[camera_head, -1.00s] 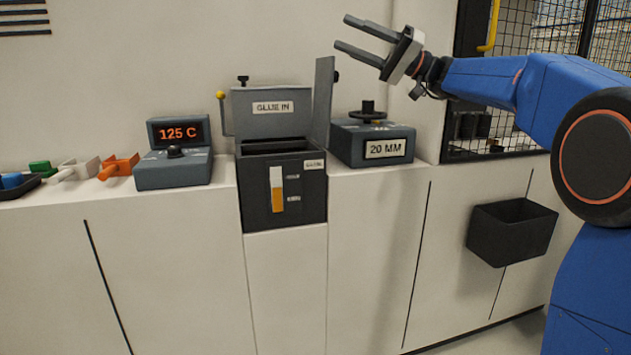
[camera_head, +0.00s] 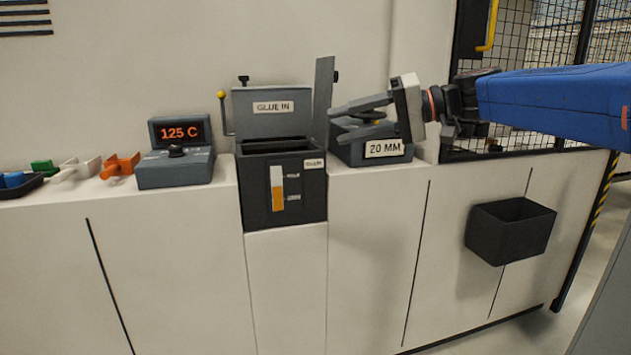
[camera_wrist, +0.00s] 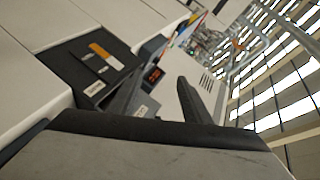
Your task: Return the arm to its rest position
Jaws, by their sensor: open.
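My blue arm (camera_head: 555,98) reaches in from the right in the head view. My gripper (camera_head: 345,120) points left, with its two dark fingers apart and nothing between them. In the picture it overlaps the 20 MM box (camera_head: 384,149) and hides most of its top and knob. I cannot tell whether it touches the box. In the wrist view one dark finger (camera_wrist: 192,102) shows, and a grey surface fills the bottom.
The open glue box (camera_head: 250,190) has a raised lid and an upright grey plate beside it. A 125 C display unit (camera_head: 175,165) stands left of it. A black bin (camera_head: 508,240) hangs on the cabinet front. Black mesh (camera_head: 540,40) stands at the right.

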